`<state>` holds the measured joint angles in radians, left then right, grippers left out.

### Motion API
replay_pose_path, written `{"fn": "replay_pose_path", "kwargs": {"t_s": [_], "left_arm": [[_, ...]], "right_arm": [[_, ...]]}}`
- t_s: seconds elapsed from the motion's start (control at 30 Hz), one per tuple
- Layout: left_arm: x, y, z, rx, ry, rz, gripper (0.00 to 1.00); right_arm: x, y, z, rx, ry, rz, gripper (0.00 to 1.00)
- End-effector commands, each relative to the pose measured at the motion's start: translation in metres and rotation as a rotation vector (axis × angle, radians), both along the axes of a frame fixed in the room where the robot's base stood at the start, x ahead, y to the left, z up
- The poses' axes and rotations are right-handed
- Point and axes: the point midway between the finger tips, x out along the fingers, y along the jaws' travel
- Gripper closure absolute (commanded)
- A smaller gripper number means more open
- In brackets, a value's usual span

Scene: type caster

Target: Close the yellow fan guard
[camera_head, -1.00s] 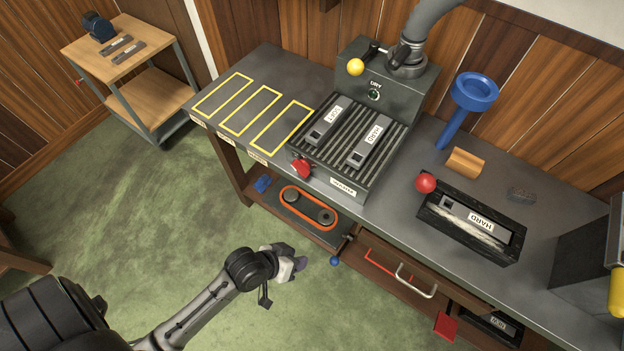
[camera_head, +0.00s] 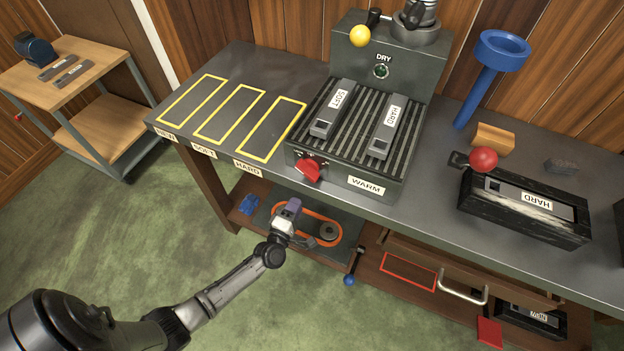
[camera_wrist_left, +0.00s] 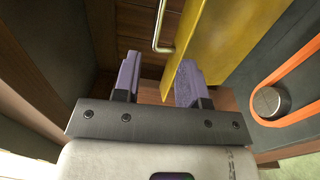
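The yellow fan guard (camera_wrist_left: 235,45) shows in the left wrist view as a yellow panel. A metal handle (camera_wrist_left: 158,30) is beside its left edge. I cannot make out the guard in the head view. My left gripper (camera_head: 293,206) is at the lower shelf under the bench front, near the orange belt (camera_head: 312,216). In the left wrist view its purple fingers (camera_wrist_left: 157,84) are apart with a gap between them. The panel's lower edge shows in and behind that gap, overlapped by the right finger; I cannot tell whether they touch. My right gripper is not in view.
The bench top (camera_head: 330,180) overhangs the shelf above my left gripper. A pulley (camera_head: 328,232) sits in the belt loop. A blue-knobbed lever (camera_head: 350,279) and a drawer handle (camera_head: 462,294) stick out to the right. The green floor (camera_head: 180,235) in front is clear.

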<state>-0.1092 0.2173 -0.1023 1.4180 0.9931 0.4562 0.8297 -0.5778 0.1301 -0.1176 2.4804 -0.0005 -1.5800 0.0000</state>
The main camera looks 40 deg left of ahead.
Motion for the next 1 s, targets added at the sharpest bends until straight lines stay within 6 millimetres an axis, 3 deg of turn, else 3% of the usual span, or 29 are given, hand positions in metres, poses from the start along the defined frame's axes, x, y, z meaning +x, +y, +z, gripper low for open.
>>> {"fn": "replay_pose_path", "kwargs": {"t_s": [0.5,0.73,1.0], "left_arm": [[0.089,0.022,0.003,0.003,-0.001,-0.002,0.61],[0.112,0.027,0.005,0.003,0.000,-0.002,0.61],[0.120,0.029,0.007,0.003,0.002,-0.003,0.61]], "right_arm": [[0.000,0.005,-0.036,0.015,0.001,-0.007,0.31],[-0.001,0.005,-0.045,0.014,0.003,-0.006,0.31],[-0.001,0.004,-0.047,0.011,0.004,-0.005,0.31]]}}
